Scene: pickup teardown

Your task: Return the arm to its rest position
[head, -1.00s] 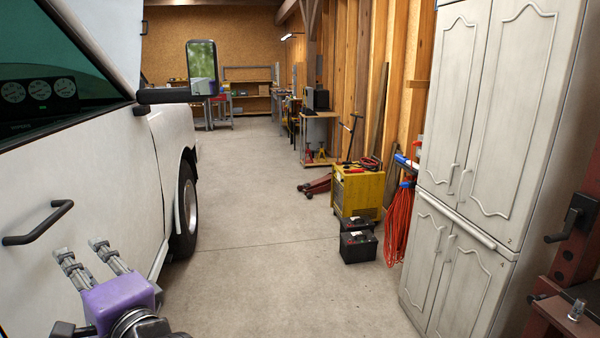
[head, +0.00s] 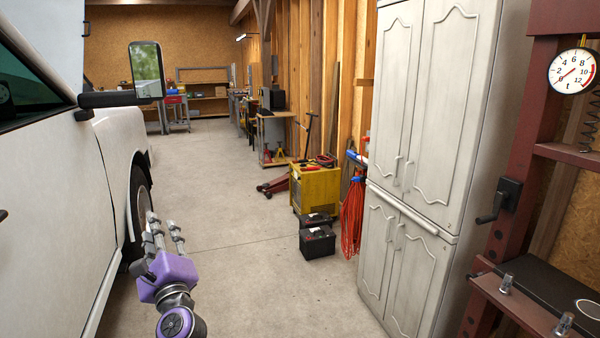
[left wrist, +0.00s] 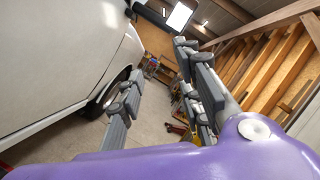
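My left gripper (head: 164,222) has a purple body and grey jointed fingers. In the head view it is at lower left, over the concrete floor beside the white pickup (head: 60,200), its fingers pointing up and away. In the left wrist view the two fingers (left wrist: 160,65) stand clearly apart with nothing between them. The pickup's side and front wheel (left wrist: 113,90) lie to the left of the fingers there. The gripper appears clear of the pickup. My right gripper is not in view.
The pickup's side mirror (head: 147,70) juts out at upper left. A tall pale cabinet (head: 430,120) and a dark red press frame (head: 510,150) stand at right. A black battery (head: 317,244) and a yellow machine (head: 316,188) sit mid-floor. The aisle floor (head: 230,200) is clear.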

